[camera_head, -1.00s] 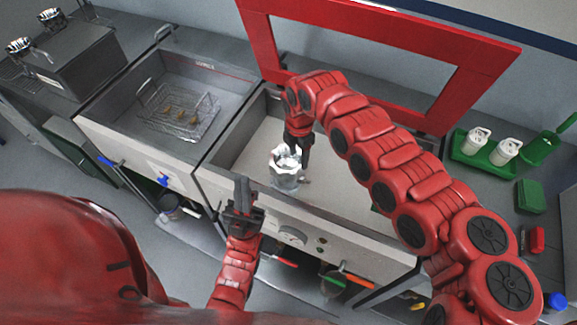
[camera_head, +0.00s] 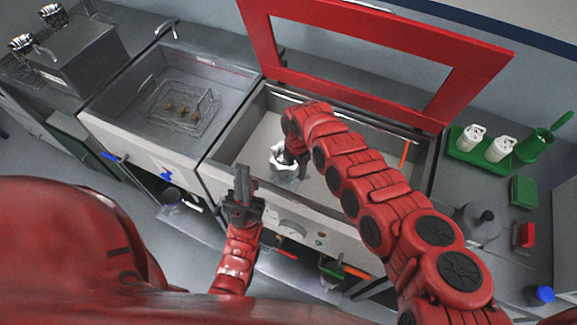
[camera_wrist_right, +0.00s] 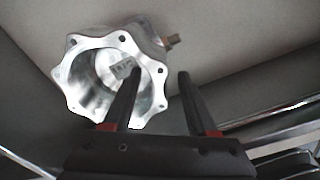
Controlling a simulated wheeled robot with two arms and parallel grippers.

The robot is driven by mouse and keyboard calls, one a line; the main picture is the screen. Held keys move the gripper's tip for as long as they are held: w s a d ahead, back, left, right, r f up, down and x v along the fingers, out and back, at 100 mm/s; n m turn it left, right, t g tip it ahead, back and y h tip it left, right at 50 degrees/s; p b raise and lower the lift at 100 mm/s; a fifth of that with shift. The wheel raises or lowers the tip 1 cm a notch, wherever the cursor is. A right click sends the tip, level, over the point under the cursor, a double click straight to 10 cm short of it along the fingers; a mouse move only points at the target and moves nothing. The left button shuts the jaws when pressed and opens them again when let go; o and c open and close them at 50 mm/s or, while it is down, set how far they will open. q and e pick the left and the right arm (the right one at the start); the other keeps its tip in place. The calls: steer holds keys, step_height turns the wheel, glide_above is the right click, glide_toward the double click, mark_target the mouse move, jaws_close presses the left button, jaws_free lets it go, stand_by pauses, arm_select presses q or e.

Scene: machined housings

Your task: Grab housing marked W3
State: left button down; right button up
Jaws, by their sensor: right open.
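A silver machined housing (camera_head: 284,170) with a scalloped flange stands in the open cabinet basin, partly hidden by my right arm. In the right wrist view the housing (camera_wrist_right: 112,75) shows its open bore, with a small label inside whose marking is hard to read; it may be W3. My right gripper (camera_wrist_right: 155,85) is open, and its left finger overlaps the housing's flange in that view. I cannot tell whether it touches. My left gripper (camera_head: 242,180) is at the basin's front edge, away from the housing; its fingers look close together.
The basin's red-framed lid (camera_head: 365,45) stands open behind. A sink with a wire basket (camera_head: 182,110) of small brass parts lies to the left. A green tray (camera_head: 480,150) with white containers stands at the right. The basin walls surround the housing.

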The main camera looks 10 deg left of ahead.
jaws_close()
stand_by(1.3)
